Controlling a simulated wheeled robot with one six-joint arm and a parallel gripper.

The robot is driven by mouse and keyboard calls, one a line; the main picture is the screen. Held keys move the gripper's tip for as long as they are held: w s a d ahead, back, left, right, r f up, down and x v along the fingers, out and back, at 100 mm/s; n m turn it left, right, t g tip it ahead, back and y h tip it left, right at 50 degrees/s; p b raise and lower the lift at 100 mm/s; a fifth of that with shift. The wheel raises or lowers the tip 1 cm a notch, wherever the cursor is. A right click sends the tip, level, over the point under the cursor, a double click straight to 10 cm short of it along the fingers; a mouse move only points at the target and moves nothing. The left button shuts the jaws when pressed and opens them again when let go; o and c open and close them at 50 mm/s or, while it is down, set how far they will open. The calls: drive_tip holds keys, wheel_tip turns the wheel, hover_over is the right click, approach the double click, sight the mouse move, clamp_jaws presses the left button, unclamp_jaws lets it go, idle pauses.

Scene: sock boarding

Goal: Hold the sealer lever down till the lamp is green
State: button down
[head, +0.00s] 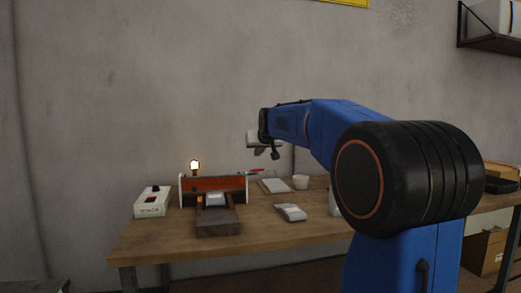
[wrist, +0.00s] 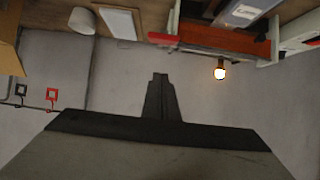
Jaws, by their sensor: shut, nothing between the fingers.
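The sealer (head: 213,185) stands on the workbench, with an orange-red bar between two pale end plates. Its lever has a red handle (head: 255,170) sticking out at the right end; the handle also shows in the wrist view (wrist: 163,38). The lamp (head: 195,167) above the sealer glows amber, not green, and it looks the same in the wrist view (wrist: 220,70). My gripper (wrist: 160,76) is shut and empty. It is close to the lever handle but appears apart from it, above it in the head view. A pale packet (head: 215,199) lies at the sealer's front.
A white control box (head: 152,203) stands left of the sealer. A grey-white packet (head: 291,212), a flat white pad (head: 275,185) and a white cup (head: 300,182) are to its right. The front of the wooden bench (head: 165,245) is clear.

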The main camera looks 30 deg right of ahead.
drive_tip(key=x, duration=0.2)
drive_tip(key=shift+w+f, duration=0.25)
drive_tip(key=shift+w, duration=0.05)
drive_tip(key=f, duration=0.2)
drive_tip(key=shift+s+f, duration=0.3)
drive_tip(key=shift+f, duration=0.05)
drive_tip(key=shift+s+a+f, duration=0.1)
drive_tip(key=shift+s+f, duration=0.05)
drive_tip(key=shift+f, duration=0.4)
wheel_tip(320, 180, down, 10)
drive_tip(key=s, duration=0.2)
drive_tip(key=shift+s+a, duration=0.25)
drive_tip(key=shift+a, duration=0.1)
drive_tip(key=shift+r, duration=0.15)
idle(0.7)
wheel_tip(320, 180, up, 6)
drive_tip(key=s+a+r, duration=0.2)
drive_tip(key=s, duration=0.7)
drive_tip(key=shift+a+r, duration=0.25)
drive_tip(key=shift+a, duration=0.05)
